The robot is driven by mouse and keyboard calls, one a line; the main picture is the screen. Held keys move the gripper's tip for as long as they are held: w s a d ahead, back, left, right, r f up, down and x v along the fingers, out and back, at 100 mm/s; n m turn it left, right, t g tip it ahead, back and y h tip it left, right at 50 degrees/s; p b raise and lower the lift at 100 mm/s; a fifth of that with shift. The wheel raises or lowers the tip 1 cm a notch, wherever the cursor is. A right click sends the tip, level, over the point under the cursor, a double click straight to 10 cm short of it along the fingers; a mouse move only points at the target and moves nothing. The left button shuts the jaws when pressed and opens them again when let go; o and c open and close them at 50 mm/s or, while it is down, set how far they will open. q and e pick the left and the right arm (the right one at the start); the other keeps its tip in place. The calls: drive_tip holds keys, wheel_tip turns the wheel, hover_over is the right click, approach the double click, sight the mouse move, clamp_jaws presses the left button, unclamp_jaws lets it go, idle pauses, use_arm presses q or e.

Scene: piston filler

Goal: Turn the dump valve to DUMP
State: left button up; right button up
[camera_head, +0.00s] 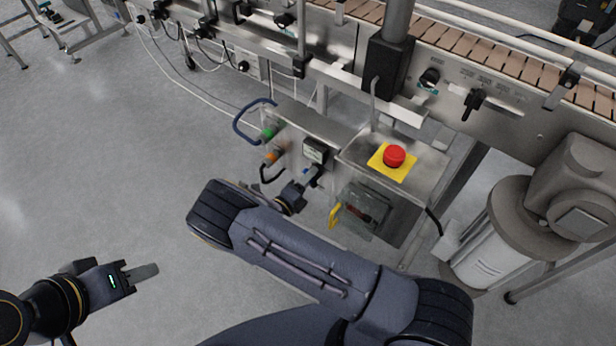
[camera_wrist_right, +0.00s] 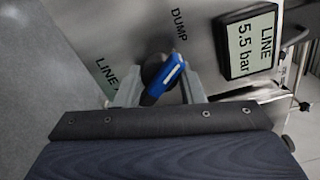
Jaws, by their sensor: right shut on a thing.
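The dump valve's blue handle (camera_wrist_right: 165,80) sits on a dark round hub in the right wrist view. It is tilted, its upper end to the right, between the labels DUMP (camera_wrist_right: 179,25) above and LINE (camera_wrist_right: 107,77) at lower left. I cannot tell which label it points to. My right gripper (camera_wrist_right: 160,92) is shut on the handle, a finger on each side. In the head view my right gripper (camera_head: 309,177) is at the panel, partly hidden by my arm. My left gripper (camera_head: 143,272) is over bare floor, away from the panel; its fingers show edge-on.
A pressure display (camera_wrist_right: 249,40) reads LINE 5.5 bar. On the cabinet are a red emergency stop (camera_head: 394,156), a green button (camera_head: 269,132) and an orange one (camera_head: 272,156). A yellow lever (camera_head: 334,215) is close to the right gripper.

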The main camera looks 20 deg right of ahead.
drive_tip(key=shift+f+n, duration=0.15)
drive_tip(key=shift+n, duration=0.65)
drive_tip(key=o, duration=1)
drive_tip(key=p+v, duration=0.1)
drive_tip(key=v, duration=0.7)
